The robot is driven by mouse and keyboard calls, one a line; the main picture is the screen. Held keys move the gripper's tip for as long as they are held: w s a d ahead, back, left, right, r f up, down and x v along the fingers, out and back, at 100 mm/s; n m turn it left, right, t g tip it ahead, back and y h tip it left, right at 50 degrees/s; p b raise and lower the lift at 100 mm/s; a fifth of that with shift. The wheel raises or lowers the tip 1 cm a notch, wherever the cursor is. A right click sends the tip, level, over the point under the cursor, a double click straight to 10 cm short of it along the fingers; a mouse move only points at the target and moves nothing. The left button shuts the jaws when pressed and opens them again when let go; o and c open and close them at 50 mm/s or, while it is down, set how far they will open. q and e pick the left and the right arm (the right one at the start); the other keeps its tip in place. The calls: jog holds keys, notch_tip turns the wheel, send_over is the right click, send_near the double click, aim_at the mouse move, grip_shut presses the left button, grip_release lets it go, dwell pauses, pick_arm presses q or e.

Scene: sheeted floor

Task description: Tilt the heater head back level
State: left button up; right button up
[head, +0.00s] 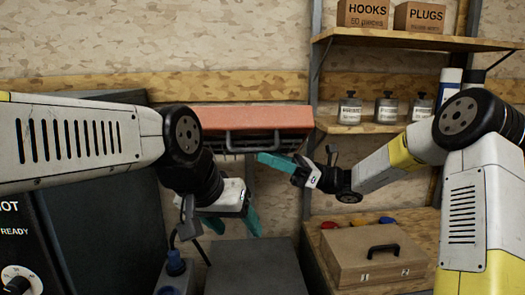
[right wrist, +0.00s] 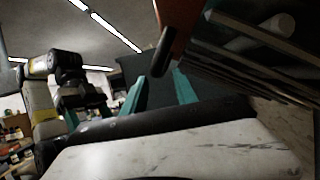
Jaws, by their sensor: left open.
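The heater head has an orange-red housing (head: 245,118) at the centre of the head view, with a dark bar handle (head: 262,142) along its lower front. Its housing also shows at the top of the right wrist view (right wrist: 178,22). My right gripper (head: 272,160) is just below the right part of the handle, teal fingers pointing left. In the right wrist view its fingers stand apart, with a dark bar end (right wrist: 162,52) between or just beyond the tips; contact is unclear. My left gripper (head: 236,224) is open and empty, lower down, below the heater head.
A wooden case (head: 365,255) sits on the bench at right. Shelves above hold bottles (head: 386,108) and boxes (head: 420,17). A dark cabinet with a knob (head: 18,280) stands at left. A grey flat surface (head: 255,268) lies below my left gripper.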

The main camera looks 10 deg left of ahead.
aim_at(249, 150)
jog(key=x, duration=0.5)
jog(key=shift+a+f, duration=0.1)
grip_shut()
dwell(1.3)
